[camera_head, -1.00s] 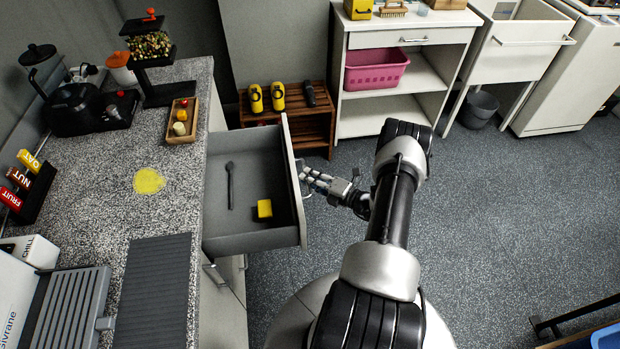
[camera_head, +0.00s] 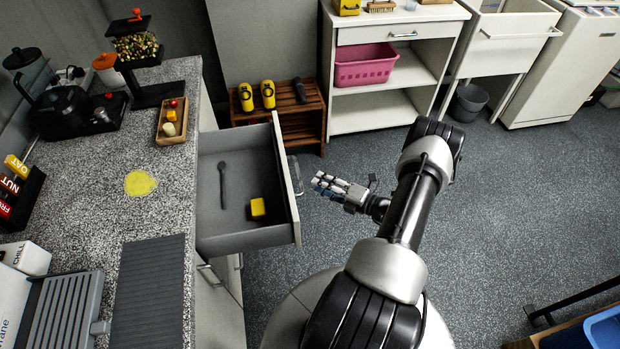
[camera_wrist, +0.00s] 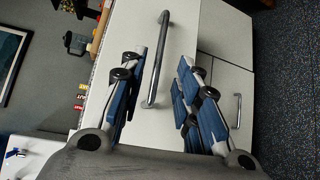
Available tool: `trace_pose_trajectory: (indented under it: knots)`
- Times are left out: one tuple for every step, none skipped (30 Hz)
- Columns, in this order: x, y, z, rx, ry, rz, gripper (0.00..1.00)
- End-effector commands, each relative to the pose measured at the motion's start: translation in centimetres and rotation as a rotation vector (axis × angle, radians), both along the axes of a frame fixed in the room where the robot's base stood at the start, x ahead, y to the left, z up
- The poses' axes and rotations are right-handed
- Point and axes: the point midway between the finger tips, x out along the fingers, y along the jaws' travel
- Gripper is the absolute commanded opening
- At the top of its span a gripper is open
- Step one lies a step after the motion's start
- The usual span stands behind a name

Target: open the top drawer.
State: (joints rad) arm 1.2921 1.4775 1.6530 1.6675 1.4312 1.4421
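The top drawer (camera_head: 208,195) stands pulled out from the counter cabinet in the head view. A dark spoon-like utensil (camera_head: 222,184) and a yellow block (camera_head: 258,207) lie inside it. Its metal handle (camera_head: 296,176) is on the outer face of the drawer front. My gripper (camera_head: 318,184) is just to the right of the handle, apart from it. In the wrist view the handle (camera_wrist: 158,62) shows between the spread blue-padded fingers of my gripper (camera_wrist: 163,95). The fingers are open and empty.
The grey speckled counter (camera_head: 85,218) holds a kettle, boxes and a wooden tray (camera_head: 172,122). A wooden rack (camera_head: 300,115) with yellow shoe-like items stands behind the drawer. A blue item (camera_head: 604,330) is at lower right.

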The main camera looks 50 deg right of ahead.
Motion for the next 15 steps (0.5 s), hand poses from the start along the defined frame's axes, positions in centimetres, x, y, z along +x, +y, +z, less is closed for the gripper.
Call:
trace_pose_trajectory:
  knots:
    - [-1.0,-0.2,0.2,0.001,0.0,-0.004,0.3]
    - [-1.5,-0.4,0.2,0.0,-0.001,-0.004,0.3]
    - [-2.0,-0.5,0.3,0.0,0.0,-0.003,0.3]
    - [-2.3,-0.5,0.4,-0.001,-0.001,-0.003,0.3]
    - [-2.7,-0.6,0.4,-0.001,-0.001,-0.002,0.3]
    - [-3.0,-0.6,0.5,-0.001,0.0,-0.001,0.3]
    - [-3.2,-0.6,0.5,-0.001,0.0,-0.001,0.3]
    - [-3.4,-0.6,0.5,-0.001,0.0,-0.001,0.3]
    - [-3.5,-0.7,0.5,-0.001,0.0,0.0,0.3]
    - [-3.6,-0.6,0.5,-0.001,0.0,0.001,0.3]
    - [-3.7,-0.6,0.5,-0.001,0.0,0.001,0.3]
    - [-3.7,-0.6,0.5,-0.001,0.0,0.001,0.3]
    - [-3.7,-0.6,0.5,-0.001,0.0,0.001,0.3]
    - [-3.7,-0.6,0.5,-0.001,0.0,0.002,0.3]
    - [-3.7,-0.6,0.5,-0.001,0.0,0.002,0.3]
